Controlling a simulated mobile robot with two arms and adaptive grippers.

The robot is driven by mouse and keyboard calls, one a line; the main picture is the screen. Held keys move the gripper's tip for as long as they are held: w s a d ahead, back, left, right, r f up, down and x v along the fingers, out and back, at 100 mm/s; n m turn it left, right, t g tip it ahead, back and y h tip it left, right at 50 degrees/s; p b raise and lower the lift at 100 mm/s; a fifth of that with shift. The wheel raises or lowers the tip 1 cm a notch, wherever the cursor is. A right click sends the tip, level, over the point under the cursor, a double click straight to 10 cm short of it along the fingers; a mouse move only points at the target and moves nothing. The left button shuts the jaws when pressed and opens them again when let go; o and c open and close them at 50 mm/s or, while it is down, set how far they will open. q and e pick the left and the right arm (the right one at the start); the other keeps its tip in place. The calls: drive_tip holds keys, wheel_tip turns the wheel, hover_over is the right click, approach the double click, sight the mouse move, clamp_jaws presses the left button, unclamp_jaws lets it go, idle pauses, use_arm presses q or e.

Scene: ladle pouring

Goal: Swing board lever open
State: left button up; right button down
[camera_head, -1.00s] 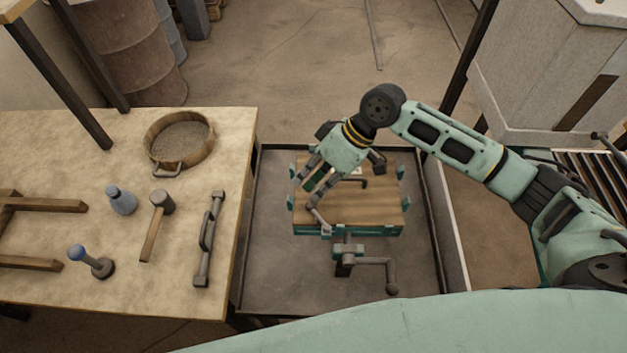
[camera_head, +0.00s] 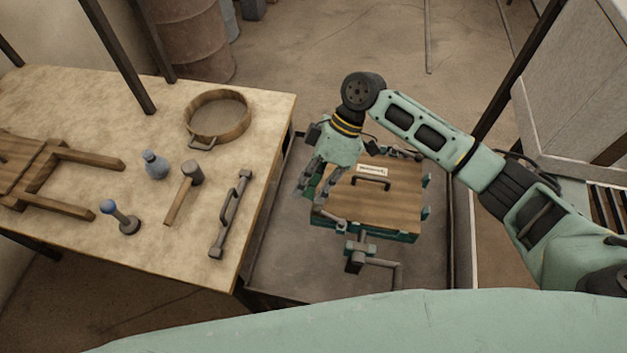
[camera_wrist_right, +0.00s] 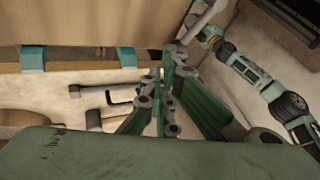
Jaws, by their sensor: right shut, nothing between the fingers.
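The board (camera_head: 380,203) is a wooden panel in a teal frame with a label and a dark handle on top. A grey lever (camera_head: 328,217) shows at its left front corner, and a grey crank (camera_head: 372,258) sticks out at its front. My right gripper (camera_head: 310,193) is over the board's left edge, its fingers pointing down close to the lever; contact cannot be told. In the wrist view the right gripper (camera_wrist_right: 165,92) is shut and empty, beside the board's edge (camera_wrist_right: 85,57) with its teal clamps. My left gripper is not seen.
The worktable on the left (camera_head: 265,115) bears a round sieve (camera_head: 218,118), a bottle (camera_head: 156,165), a mallet (camera_head: 184,190), a blue-knobbed stand (camera_head: 118,217) and a grey bar handle (camera_head: 230,215). The tray floor (camera_head: 285,250) left of the board is bare.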

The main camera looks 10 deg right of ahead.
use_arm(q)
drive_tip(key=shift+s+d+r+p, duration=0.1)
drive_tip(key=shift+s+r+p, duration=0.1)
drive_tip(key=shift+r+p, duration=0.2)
use_arm(e)
drive_tip(key=shift+s+a+n, duration=0.3)
drive_tip(key=shift+s+a, duration=0.2)
drive_tip(key=shift+a, duration=0.2)
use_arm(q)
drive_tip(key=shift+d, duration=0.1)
use_arm(e)
drive_tip(key=v, duration=1.2)
drive_tip(key=shift+a, duration=0.15)
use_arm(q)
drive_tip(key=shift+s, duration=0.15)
